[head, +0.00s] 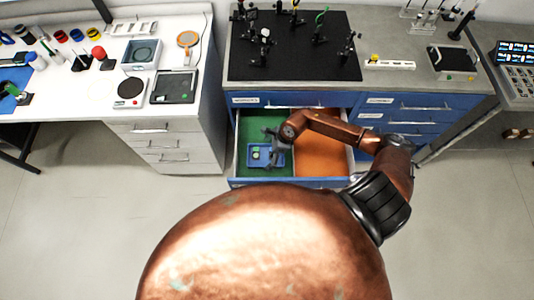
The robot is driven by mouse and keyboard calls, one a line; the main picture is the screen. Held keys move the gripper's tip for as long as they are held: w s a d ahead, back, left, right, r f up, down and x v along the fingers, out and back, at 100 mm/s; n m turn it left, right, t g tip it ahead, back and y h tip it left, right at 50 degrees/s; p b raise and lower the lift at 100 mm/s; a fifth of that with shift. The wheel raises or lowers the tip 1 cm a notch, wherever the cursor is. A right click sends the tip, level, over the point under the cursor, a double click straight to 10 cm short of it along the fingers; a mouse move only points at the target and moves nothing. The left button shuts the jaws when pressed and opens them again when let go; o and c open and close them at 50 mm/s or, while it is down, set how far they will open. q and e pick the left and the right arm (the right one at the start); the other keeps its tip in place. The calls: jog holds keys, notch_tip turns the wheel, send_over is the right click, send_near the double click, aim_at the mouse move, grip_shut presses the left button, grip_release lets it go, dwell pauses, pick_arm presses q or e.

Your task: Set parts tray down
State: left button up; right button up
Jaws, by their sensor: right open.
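The small blue parts tray (276,162) lies in the green left part of the open drawer (240,183). A few small parts show in it, too small to tell apart. My right gripper (266,153) is open over the tray's right side, and its fingers hide part of the tray. I cannot tell whether they touch it. My left gripper is not in view.
The drawer's right part is orange (322,160); my right forearm crosses above it. The blue cabinet (420,103) carries a black optical board (290,65). A white bench (60,98) with tools stands at left. The green section has bare room.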

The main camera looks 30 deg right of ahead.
jog(key=v, duration=1.1)
jog(key=shift+r, duration=0.3)
jog(key=shift+s+d, duration=0.1)
